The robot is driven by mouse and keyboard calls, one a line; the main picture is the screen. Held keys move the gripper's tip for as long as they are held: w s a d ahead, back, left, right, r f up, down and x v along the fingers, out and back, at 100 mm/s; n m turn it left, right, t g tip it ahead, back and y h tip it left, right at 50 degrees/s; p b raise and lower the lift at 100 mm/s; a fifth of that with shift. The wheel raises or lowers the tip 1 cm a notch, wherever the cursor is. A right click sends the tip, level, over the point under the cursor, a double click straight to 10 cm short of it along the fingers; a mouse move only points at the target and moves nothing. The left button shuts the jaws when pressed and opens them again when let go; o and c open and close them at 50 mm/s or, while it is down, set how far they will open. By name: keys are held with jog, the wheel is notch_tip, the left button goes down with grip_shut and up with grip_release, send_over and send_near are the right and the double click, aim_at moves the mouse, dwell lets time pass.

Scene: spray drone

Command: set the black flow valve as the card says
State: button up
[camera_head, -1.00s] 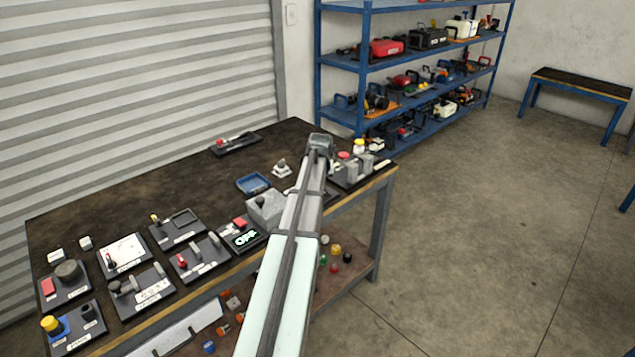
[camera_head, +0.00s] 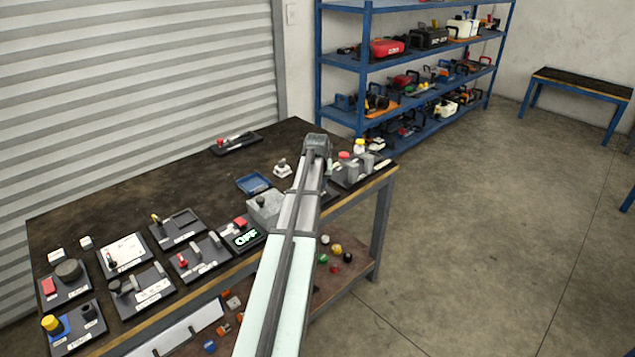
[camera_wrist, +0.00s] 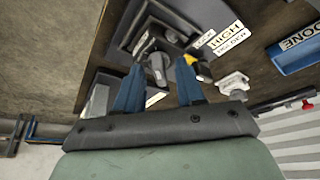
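In the wrist view my gripper (camera_wrist: 158,65) is open, with its two blue fingers pointing at a dark panel. A grey-and-black valve handle (camera_wrist: 157,70) shows between the fingertips; I cannot tell whether they touch it. It looks like the black flow valve, though its colour reads partly grey. A white card reading HIGH (camera_wrist: 226,38) lies beyond the fingers, near a label reading HOLDER (camera_wrist: 231,56). A yellow-topped part (camera_wrist: 196,68) is just right of the right finger. In the head view my arm hides the gripper and the valve.
A blue tray marked DONE (camera_wrist: 300,45) lies to the right; it also shows in the head view (camera_head: 253,183). A panel with red and yellow knobs (camera_head: 350,178) stands at the bench's right end. Several other panels and a grey box (camera_head: 264,209) crowd the left and front.

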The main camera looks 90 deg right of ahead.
jog(key=shift+r, duration=0.1)
jog(key=v, duration=1.3)
jog(key=shift+a+r, duration=0.2)
jog(key=shift+r, duration=0.05)
